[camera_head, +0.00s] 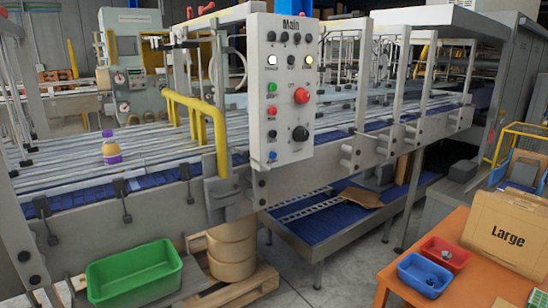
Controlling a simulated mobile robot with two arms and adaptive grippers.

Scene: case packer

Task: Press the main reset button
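The control panel marked "Main" (285,170) is a light grey upright box in the middle of the camera_head view, on the front side of the conveyor. A small blue button (272,155) is at its lower left. Above it in the same column are a dark button (272,134), a red button (272,110) and a green button (271,87). A large red mushroom button (301,96) and a black rotary knob (300,133) are on the right. The small labels are too blurred to show which is reset. Neither gripper is in view.
A yellow rail (218,130) stands left of the panel. A green bin (135,272) is at lower left. An orange table (450,285) with blue (424,276) and red (446,252) bins and a "Large" box (510,235) is at right.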

